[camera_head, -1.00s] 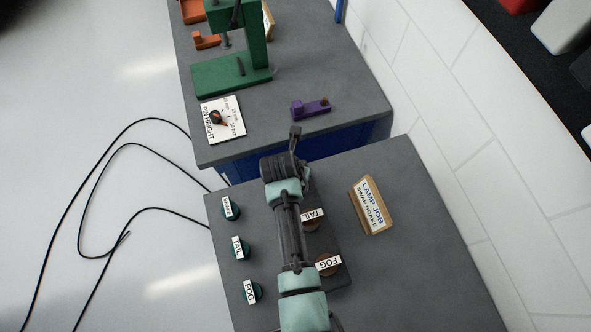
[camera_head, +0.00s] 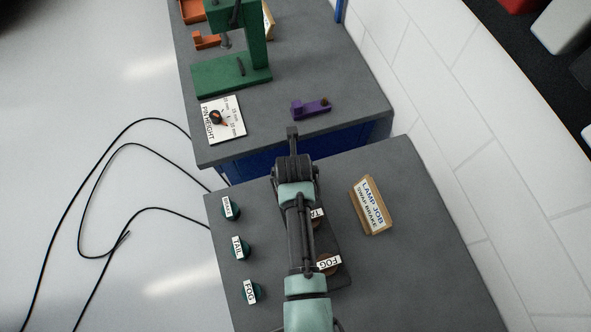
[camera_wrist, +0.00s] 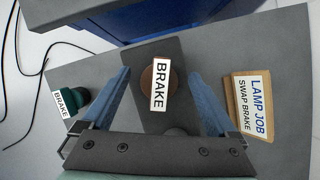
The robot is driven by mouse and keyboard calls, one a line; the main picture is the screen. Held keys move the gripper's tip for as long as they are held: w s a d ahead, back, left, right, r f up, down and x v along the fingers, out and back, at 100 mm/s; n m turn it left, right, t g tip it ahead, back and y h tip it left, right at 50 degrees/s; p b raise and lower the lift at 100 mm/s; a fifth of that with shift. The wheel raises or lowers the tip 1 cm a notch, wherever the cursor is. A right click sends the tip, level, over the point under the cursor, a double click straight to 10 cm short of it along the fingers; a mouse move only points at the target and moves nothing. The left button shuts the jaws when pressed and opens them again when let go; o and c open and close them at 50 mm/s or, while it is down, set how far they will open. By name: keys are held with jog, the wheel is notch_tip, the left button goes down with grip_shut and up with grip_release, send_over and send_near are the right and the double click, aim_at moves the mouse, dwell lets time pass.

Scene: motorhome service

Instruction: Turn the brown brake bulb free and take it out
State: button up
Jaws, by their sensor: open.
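The brown brake bulb (camera_wrist: 148,76), with a white BRAKE label across it, sits in the dark lamp plate (camera_wrist: 178,50) in the wrist view. My gripper (camera_wrist: 162,78) is open, with one blue finger on each side of the bulb and a gap to each. I cannot tell how high the fingers are above it.
Teal bulbs labelled BRAKE (camera_head: 230,208), TAIL (camera_head: 240,248) and FOG (camera_head: 252,291) stand along the bench's left side. The LAMP JOB sign (camera_head: 371,205) stands to the right. A green press (camera_head: 232,75) and purple piece (camera_head: 311,108) are on the farther bench.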

jog(key=shift+b+v, duration=0.4)
jog(key=shift+v, duration=3.3)
jog(key=b+v, duration=0.4)
jog(key=v, duration=0.1)
jog(key=shift+s+r, duration=0.2)
jog(key=shift+r, duration=0.05)
jog(key=shift+w, duration=0.1)
